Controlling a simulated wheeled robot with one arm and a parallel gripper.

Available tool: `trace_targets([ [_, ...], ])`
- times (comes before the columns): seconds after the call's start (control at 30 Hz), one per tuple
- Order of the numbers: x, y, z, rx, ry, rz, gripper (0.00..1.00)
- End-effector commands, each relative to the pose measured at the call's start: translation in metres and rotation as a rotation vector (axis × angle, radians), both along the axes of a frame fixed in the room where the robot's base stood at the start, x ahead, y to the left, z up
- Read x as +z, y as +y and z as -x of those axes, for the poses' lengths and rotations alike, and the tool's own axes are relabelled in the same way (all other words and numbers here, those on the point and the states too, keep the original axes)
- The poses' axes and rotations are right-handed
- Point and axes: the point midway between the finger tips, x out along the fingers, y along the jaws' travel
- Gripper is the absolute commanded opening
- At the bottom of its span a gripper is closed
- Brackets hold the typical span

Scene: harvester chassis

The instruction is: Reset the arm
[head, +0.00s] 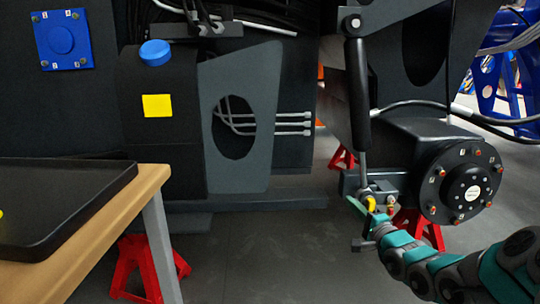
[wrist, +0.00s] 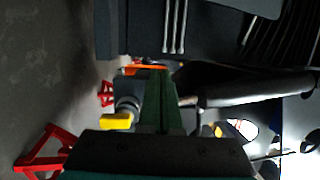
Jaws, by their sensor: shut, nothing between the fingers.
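My gripper (head: 356,204) is at the end of my teal and dark arm, which reaches in from the lower right in the head view. Its green fingers are shut and empty, low beside the foot of a black hydraulic cylinder (head: 357,95). In the wrist view my gripper (wrist: 157,80) shows its fingers together, pointing up the picture. A small yellow part (head: 370,203) on a grey fitting is close beside the fingers; it also shows in the wrist view (wrist: 117,121), left of them. I cannot tell whether the fingers touch it.
A large hub with bolts (head: 460,184) is just right of my gripper. Red stands (head: 424,228) are under the chassis. A wooden table (head: 110,228) with a black tray (head: 122,185) is at the left. The floor between table and gripper is clear.

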Motion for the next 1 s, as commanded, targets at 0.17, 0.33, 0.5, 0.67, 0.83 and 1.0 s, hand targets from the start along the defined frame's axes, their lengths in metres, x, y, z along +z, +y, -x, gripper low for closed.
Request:
trace_targets([
  [0.17,0.04,0.113,0.04,0.304,-0.044,0.071,0.0],
  [0.33,0.053,0.209,0.106,0.606,-0.025,0.162,0.0],
  [0.5,0.035,0.281,0.197,0.906,0.075,0.306,0.0],
  [0.67,-0.007,0.307,0.296,1.157,0.263,0.503,0.0],
  [0.83,-0.061,0.275,0.388,1.302,0.555,0.783,0.0],
  [1.0,-0.091,0.214,0.437,1.29,0.813,1.022,0.0],
])
